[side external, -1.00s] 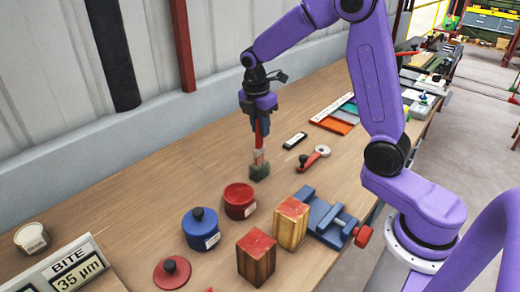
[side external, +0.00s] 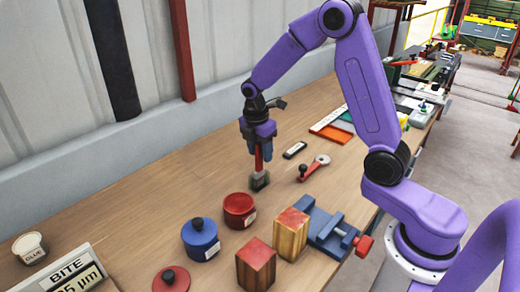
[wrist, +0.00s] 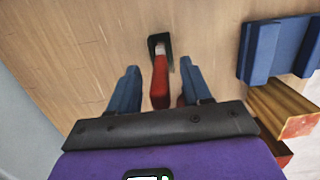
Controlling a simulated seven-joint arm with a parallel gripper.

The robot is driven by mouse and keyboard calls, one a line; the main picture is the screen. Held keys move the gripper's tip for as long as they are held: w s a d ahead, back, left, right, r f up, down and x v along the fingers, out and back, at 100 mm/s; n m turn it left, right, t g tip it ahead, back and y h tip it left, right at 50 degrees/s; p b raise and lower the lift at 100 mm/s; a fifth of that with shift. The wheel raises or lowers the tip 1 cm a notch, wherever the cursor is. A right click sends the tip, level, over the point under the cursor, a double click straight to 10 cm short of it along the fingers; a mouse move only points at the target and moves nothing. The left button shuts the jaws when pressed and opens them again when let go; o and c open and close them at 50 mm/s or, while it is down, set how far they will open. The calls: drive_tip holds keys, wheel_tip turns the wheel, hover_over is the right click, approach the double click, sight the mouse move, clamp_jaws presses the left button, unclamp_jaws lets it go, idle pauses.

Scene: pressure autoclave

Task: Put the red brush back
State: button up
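The red brush (side external: 259,163) stands upright on the wooden bench, its dark greyish-green head (side external: 260,181) down on the top and its red handle up. My gripper (side external: 258,152) points straight down over it, with the fingers beside the upper handle. In the wrist view, the brush's red handle (wrist: 160,84) lies between the two blue fingers of my gripper (wrist: 160,78), with a gap on both sides. The fingers are open. The handle's top end is partly hidden by the gripper in the side view.
A red canister (side external: 239,211), a blue canister (side external: 201,240) and a red lid (side external: 171,280) stand nearer the camera. Two wooden blocks with red tops (side external: 257,266) and a blue vice (side external: 325,228) are at the front right. A small red-handled tool (side external: 313,168) lies right of the brush.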

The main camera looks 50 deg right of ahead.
drive_tip(key=shift+r, duration=0.1)
drive_tip(key=r, duration=0.4)
drive_tip(key=a+r, duration=0.1)
drive_tip(key=r, duration=0.7)
drive_tip(key=shift+a, duration=0.3)
drive_tip(key=s+a+f+m, duration=0.1)
drive_tip(key=s+a, duration=0.2)
drive_tip(key=s, duration=0.4)
drive_tip(key=s+a+f+m+y, duration=0.1)
drive_tip(key=s+a, duration=0.1)
drive_tip(key=s, duration=0.4)
drive_tip(key=s+a+f+m, duration=0.1)
drive_tip(key=s+a+m, duration=0.15)
drive_tip(key=s, duration=0.45)
drive_tip(key=s+d+f, duration=0.1)
drive_tip(key=s+f, duration=0.1)
drive_tip(key=s, duration=0.8)
drive_tip(key=shift+s+d+m+y, duration=0.2)
drive_tip(key=shift+s+m+y, duration=0.15)
drive_tip(key=shift+m+y, duration=0.1)
